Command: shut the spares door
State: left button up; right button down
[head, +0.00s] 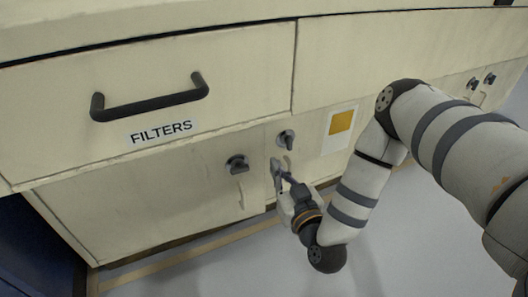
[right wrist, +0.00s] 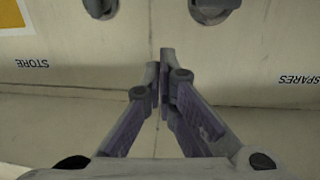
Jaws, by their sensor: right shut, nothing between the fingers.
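The spares door (head: 150,195) is the cream cabinet door under the FILTERS drawer, with a dark knob (head: 237,164) near its right edge. Its SPARES label (right wrist: 300,80) reads upside down in the right wrist view. The door looks flush or nearly flush with the front; I cannot tell if a small gap remains. My right gripper (head: 281,172) is shut and empty, its fingertips close to the seam beside the spares door, below the knobs. Contact with the door is not clear. In the right wrist view the fingertips (right wrist: 165,58) are together. My left gripper is not in view.
The store door (head: 310,160), with a knob (head: 286,139) and a yellow-marked label (head: 341,124), adjoins on the right. The FILTERS drawer (head: 60,115), with its protruding black handle (head: 150,98), is above. Open grey floor (head: 220,270) lies in front.

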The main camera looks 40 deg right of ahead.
aim_at(261, 141)
jog(key=b+x, duration=0.2)
jog(key=x, duration=0.6)
jog(key=shift+a+f, duration=0.1)
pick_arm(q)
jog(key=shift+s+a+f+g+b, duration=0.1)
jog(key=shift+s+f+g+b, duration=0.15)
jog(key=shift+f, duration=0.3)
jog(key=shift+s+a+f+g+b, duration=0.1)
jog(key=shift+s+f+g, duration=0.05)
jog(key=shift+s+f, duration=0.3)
pick_arm(e)
jog(key=shift+w, duration=0.4)
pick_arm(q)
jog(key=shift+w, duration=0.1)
